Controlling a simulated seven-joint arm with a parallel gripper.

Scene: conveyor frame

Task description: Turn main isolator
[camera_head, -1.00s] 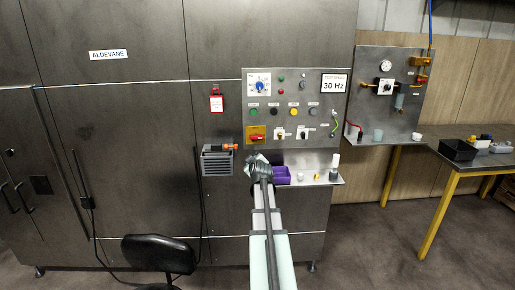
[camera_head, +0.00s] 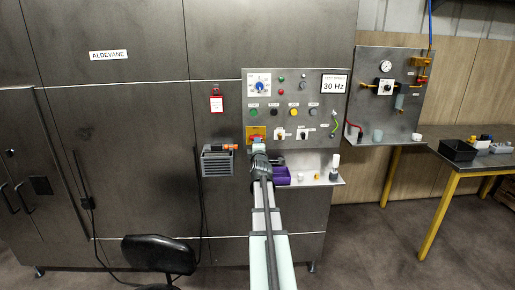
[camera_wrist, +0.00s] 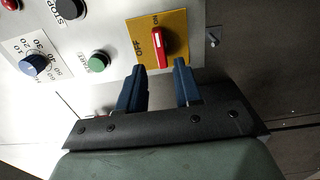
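The main isolator is a red handle (camera_wrist: 163,47) on a yellow plate (camera_wrist: 182,24) marked OFF and ON. In the wrist view the handle lies along the plate's length, just beyond my fingertips. In the head view the yellow plate (camera_head: 251,131) is at the lower left of the grey control panel, with my gripper (camera_head: 258,146) in front of its lower part. In the wrist view my gripper (camera_wrist: 158,78) is open, its two blue fingers apart with nothing between them. The fingertips are at the plate's near edge; contact with the handle is not visible.
A green START button (camera_wrist: 99,61), a black STOP button (camera_wrist: 70,8) and a blue dial (camera_wrist: 33,64) are beside the isolator. A purple bin (camera_head: 281,177) sits on the shelf below. A grey box (camera_head: 217,161) is mounted to the left.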

